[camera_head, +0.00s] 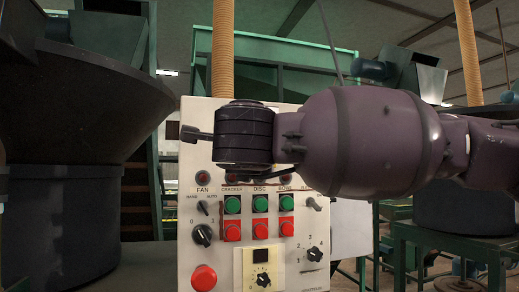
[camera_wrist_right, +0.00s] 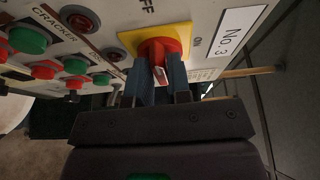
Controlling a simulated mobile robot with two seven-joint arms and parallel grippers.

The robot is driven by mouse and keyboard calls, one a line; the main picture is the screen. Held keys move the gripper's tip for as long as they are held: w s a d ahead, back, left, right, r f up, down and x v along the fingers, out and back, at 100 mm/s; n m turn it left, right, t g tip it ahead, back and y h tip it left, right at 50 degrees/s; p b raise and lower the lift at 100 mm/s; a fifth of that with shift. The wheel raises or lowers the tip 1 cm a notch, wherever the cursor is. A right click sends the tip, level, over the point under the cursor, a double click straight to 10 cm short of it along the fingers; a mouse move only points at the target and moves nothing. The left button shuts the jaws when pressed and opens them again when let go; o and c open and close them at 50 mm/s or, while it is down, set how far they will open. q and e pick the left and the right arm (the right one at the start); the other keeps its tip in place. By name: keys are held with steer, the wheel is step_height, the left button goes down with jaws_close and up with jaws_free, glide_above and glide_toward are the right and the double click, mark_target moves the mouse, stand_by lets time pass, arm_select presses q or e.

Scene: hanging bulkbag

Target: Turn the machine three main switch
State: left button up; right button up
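The main switch (camera_wrist_right: 163,47) is a red rotary handle on a yellow plate, beside a "No.3" label (camera_wrist_right: 241,31) in the right wrist view. "OFF" and "ON" are printed around the plate. My right gripper (camera_wrist_right: 162,76) has its two blue-grey fingers on either side of the red handle, close against it, and appears shut on it. In the head view my right arm (camera_head: 365,140) crosses in front of the upper control panel (camera_head: 211,265) and hides the main switch. My left gripper is not in view.
Below the arm the panel has green buttons (camera_head: 232,205), red buttons (camera_head: 232,231), black selector knobs (camera_head: 202,235) and a large red button (camera_head: 204,278). A dark hopper (camera_head: 70,105) stands at left. A green metal frame (camera_head: 495,255) stands at right.

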steer(key=o, duration=0.3)
steer(key=shift+o, duration=0.2)
steer(key=s, duration=1)
steer(key=shift+s+a, duration=0.4)
